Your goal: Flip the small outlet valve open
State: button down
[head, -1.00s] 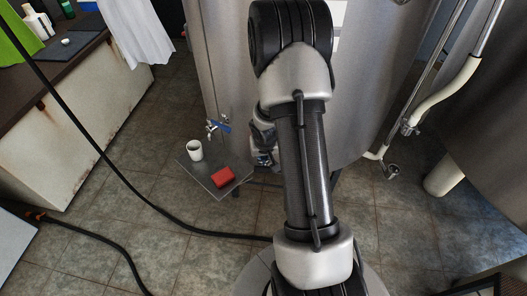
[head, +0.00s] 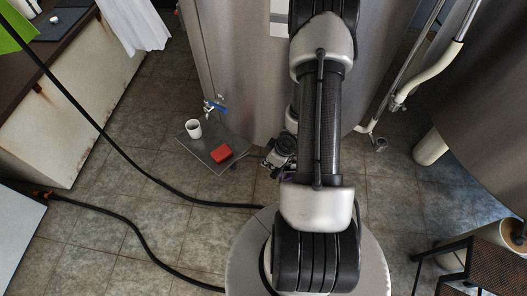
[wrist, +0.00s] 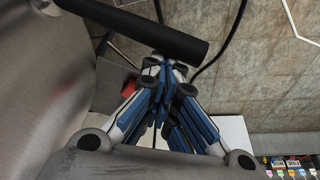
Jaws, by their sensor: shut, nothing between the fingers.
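The small outlet valve (head: 215,106) has a blue lever and sits low on the left side of the steel tank (head: 250,75). It is too small to tell how far its lever is turned. My gripper (head: 270,166) is low in front of the tank, to the right of the valve and below it in the picture, apart from it. My arm partly hides the gripper in the head view. In the wrist view the blue-and-white fingers (wrist: 165,72) are closed together with nothing between them. I cannot make out the valve in the wrist view.
A grey plate (head: 204,152) below the valve bears a white cup (head: 194,129) and a red block (head: 221,154). Black hoses (head: 130,244) cross the tiled floor. A stool (head: 470,265) stands at the lower right. A dark cylinder (wrist: 150,30) shows near the fingers.

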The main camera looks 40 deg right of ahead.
aim_at(278, 170)
jog(key=s+n, duration=0.1)
jog(key=s+n+p, duration=0.1)
jog(key=s+p, duration=0.1)
jog(key=shift+s+d+n+y, duration=0.35)
jog(key=shift+d+n+y, duration=0.05)
jog(key=shift+s+d+p, duration=0.3)
jog(key=shift+s, duration=0.55)
jog(key=shift+g, duration=0.3)
